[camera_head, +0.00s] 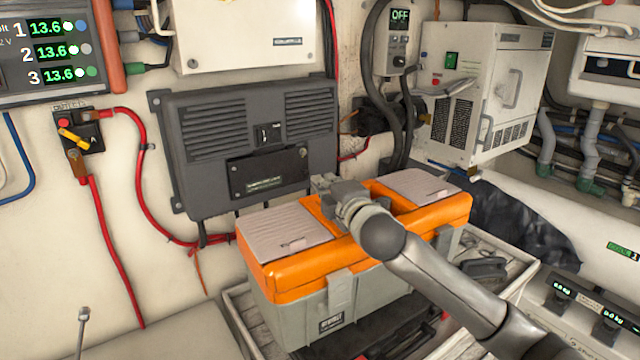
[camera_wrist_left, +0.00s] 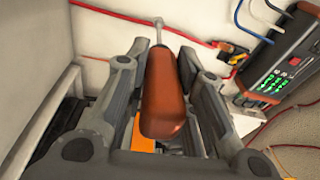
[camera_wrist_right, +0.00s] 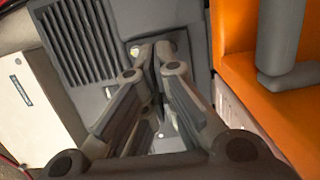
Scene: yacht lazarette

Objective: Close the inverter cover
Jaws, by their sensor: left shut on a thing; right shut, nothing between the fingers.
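The inverter (camera_head: 200,120) is a dark grey vented box on the back wall. A black labelled panel (camera_head: 268,174), which looks like its cover, lies across its lower middle, below a small latch (camera_head: 268,134). I cannot tell whether the panel is fully flush. My right gripper (camera_head: 322,184) is shut and empty, just right of and below that panel, over the toolbox. In the right wrist view its fingers (camera_wrist_right: 157,62) point at the inverter's grey face (camera_wrist_right: 105,40). My left gripper (camera_wrist_left: 168,85) is shut on a screwdriver with a red-brown handle (camera_wrist_left: 165,95); its metal tip (camera_head: 83,315) shows at lower left in the head view.
An orange and grey toolbox (camera_head: 340,298) stands in front of the inverter, under my right arm. Red cables (camera_head: 140,175) run along the wall at left. A white box (camera_head: 240,40) hangs above the inverter; a white cabinet (camera_head: 490,95) is at right.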

